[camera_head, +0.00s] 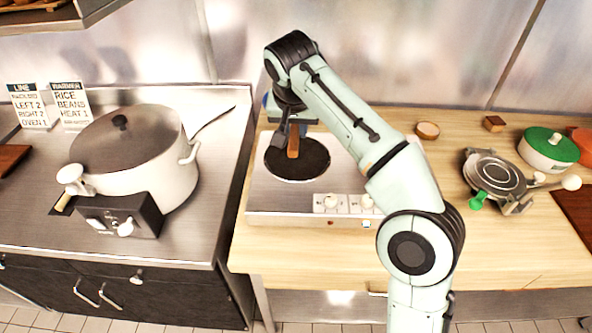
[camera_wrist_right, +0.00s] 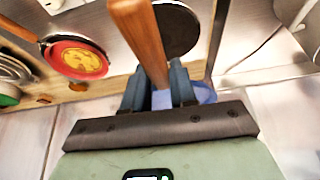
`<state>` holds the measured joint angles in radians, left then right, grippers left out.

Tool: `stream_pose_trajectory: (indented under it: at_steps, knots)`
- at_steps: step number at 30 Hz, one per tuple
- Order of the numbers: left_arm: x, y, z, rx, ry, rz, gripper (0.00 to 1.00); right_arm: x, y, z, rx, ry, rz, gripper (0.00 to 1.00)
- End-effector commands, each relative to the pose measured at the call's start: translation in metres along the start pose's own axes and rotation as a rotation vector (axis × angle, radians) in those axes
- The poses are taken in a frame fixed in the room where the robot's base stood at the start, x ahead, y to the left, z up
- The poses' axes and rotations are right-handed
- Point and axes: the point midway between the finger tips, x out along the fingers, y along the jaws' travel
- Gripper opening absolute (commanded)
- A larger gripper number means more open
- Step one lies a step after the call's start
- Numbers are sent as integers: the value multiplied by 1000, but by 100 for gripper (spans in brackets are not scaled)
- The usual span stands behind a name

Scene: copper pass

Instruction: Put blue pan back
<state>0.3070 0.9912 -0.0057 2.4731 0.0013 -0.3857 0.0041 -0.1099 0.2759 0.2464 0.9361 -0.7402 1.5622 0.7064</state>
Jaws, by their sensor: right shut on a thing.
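My right gripper (camera_head: 291,128) is above the back of the left burner (camera_head: 285,166) on the steel hotplate. It is shut on a brown wooden handle (camera_head: 293,147), which also shows between the fingers in the right wrist view (camera_wrist_right: 140,40). A blue part, seemingly the blue pan (camera_wrist_right: 206,92), shows just beyond the fingers. In the head view my gripper hides most of it, so its tilt and any contact with the hotplate cannot be told. My left gripper is not in view.
A red pan with yellow food (camera_wrist_right: 78,59) is right of the dark burner, hidden by my arm in the head view. A large lidded pot (camera_head: 150,170) stands left. A round hinged iron (camera_head: 495,175) and a green-lidded pot (camera_head: 548,148) stand right. A metal wall closes the back.

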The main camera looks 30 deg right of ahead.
Motion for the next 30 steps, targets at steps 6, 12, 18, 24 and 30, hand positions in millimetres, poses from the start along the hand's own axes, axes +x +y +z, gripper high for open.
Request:
stream_pose_trajectory:
  at_steps: [6, 12, 18, 24, 30]
  knots:
    - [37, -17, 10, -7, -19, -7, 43, 62, 2, 28, -1, -3, 4, 0]
    - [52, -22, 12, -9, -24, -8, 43, 102, 2, 45, 1, -1, 3, 0]
    - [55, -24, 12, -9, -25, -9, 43, 118, 1, 52, 1, 2, 0, 0]
    - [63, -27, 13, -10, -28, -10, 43, 144, 2, 63, -1, -1, 3, 0]
    - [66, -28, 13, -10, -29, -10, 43, 157, 2, 69, 1, 2, 0, 0]
